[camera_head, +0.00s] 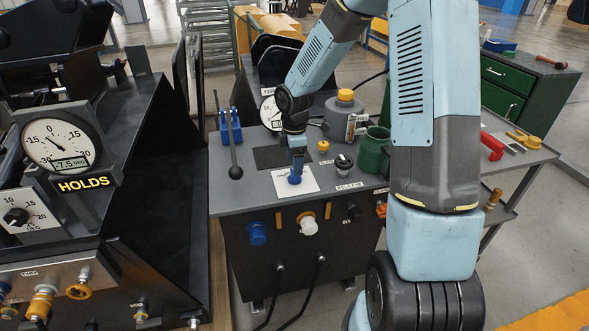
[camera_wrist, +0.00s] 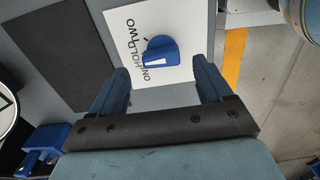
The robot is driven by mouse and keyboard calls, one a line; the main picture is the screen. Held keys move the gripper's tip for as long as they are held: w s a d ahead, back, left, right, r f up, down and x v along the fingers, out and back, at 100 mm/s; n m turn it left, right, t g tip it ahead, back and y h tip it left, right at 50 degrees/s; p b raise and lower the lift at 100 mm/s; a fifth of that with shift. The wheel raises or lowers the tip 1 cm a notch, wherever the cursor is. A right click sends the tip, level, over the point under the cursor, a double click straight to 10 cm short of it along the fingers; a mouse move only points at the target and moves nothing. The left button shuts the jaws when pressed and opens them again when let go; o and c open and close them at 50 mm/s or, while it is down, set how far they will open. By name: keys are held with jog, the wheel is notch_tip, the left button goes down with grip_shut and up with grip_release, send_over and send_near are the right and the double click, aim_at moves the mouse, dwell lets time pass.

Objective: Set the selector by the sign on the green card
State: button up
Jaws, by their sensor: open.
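The selector is a blue knob (camera_wrist: 160,48) with a white bar, on a white plate (camera_wrist: 122,25) lettered TWO, HOLD and a partly hidden third word that seems to be ONE. In the wrist view the bar lies at the knob's lower part, its left end near the lettering. I cannot tell the exact setting. My gripper (camera_wrist: 160,72) is open, its two blue fingers apart on either side of the knob and seemingly clear of it. In the head view my gripper (camera_head: 296,160) points down just over the plate (camera_head: 309,183). I cannot make out a green card.
The plate lies on a grey bench top (camera_head: 235,195).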

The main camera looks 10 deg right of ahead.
jog(key=shift+f, duration=1.75)
jog(key=c, duration=1)
jog(key=shift+c, duration=0.2)
jog(key=shift+m, duration=0.3)
jog(key=m, duration=0.4)
jog(key=shift+m, duration=2.1)
